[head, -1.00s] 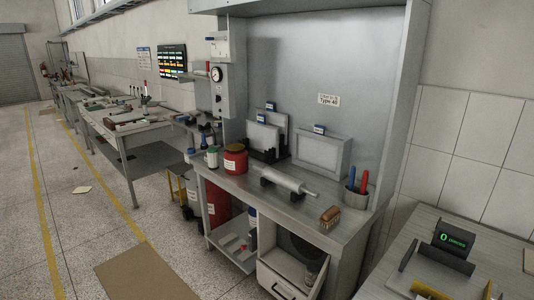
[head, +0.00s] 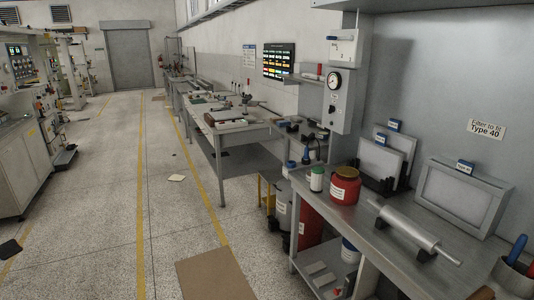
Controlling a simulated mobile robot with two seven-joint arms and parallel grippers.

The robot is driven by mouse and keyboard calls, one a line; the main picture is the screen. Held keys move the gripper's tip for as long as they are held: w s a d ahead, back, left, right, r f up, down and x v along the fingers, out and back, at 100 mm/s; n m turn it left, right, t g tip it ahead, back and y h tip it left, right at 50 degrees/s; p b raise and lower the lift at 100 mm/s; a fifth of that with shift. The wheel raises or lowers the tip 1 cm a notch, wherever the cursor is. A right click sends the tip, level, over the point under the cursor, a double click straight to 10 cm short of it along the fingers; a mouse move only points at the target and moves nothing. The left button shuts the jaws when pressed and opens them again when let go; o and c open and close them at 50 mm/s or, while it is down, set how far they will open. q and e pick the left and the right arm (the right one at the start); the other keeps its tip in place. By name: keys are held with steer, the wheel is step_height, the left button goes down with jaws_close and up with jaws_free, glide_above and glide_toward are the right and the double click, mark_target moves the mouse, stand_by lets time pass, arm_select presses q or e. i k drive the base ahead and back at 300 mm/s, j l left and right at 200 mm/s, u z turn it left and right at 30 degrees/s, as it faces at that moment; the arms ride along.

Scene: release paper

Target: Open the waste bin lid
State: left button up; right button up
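No thing is plainly marked as the waste bin. A tall red container (head: 310,228) with a white label stands on the floor at the left end of the steel bench, and the bench hides its top, so I cannot see a lid. A grey labelled container (head: 282,213) stands just left of it. A smaller red can (head: 344,186) with a brownish lid sits on the bench top. Neither of my grippers is in view.
The steel bench (head: 365,215) holds a white-capped jar (head: 317,178), a metal roller (head: 408,225) and framed panels. A yellow frame (head: 265,190) stands by the grey container. A brown mat (head: 217,275) lies on the floor. The aisle left of the bench is open.

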mark_target(284, 186)
steer(key=i+j+u, duration=0.25)
steer(key=i, duration=0.5)
steer(key=i+u, duration=0.25)
steer(key=i, duration=2.25)
steer(key=i+l+z, duration=0.15)
steer(key=i, duration=0.6)
steer(key=i+l+z, duration=0.2)
steer(key=i, duration=0.55)
